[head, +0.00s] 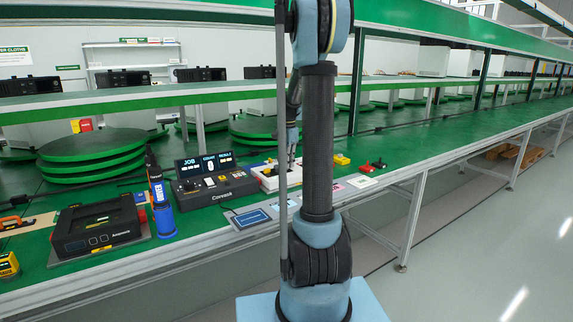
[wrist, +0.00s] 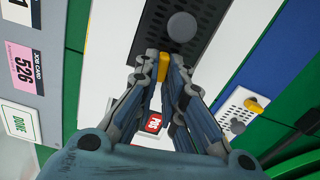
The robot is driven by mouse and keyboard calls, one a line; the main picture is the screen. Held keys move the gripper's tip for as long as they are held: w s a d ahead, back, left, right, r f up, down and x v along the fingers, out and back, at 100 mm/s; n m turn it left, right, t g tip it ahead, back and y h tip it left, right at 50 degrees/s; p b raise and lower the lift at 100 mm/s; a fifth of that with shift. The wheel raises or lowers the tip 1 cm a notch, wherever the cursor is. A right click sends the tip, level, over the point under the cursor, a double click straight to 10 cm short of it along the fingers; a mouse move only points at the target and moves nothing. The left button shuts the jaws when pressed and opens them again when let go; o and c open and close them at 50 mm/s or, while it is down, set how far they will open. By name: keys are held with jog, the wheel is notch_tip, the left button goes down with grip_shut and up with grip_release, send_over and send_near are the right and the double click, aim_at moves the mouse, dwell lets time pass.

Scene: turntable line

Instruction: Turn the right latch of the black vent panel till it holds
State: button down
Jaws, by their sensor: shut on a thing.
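The black vent panel (wrist: 204,14) is a dark perforated plate with a round grey knob (wrist: 181,27), at the top of the wrist view. A yellow latch (wrist: 163,68) sits at the panel's near edge. My gripper (wrist: 163,72) is shut on this latch, with a fingertip on each side. The fingers hide part of the latch and the panel edge, so I cannot tell its exact angle. In the head view, my gripper (head: 291,160) points down over the white unit (head: 268,182); my arm hides much of that spot.
In the wrist view, a white perforated plate (wrist: 232,112) with a yellow piece lies at right. A pink job card (wrist: 24,68) and a DONE card (wrist: 20,122) lie at left. In the head view, a control console (head: 212,187) and a blue bottle (head: 162,212) stand left of my arm.

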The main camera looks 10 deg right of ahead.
jog(key=shift+m, duration=0.6)
jog(key=c, duration=2)
grip_release()
jog(key=shift+o, duration=0.2)
notch_tip(320, 180, up, 12)
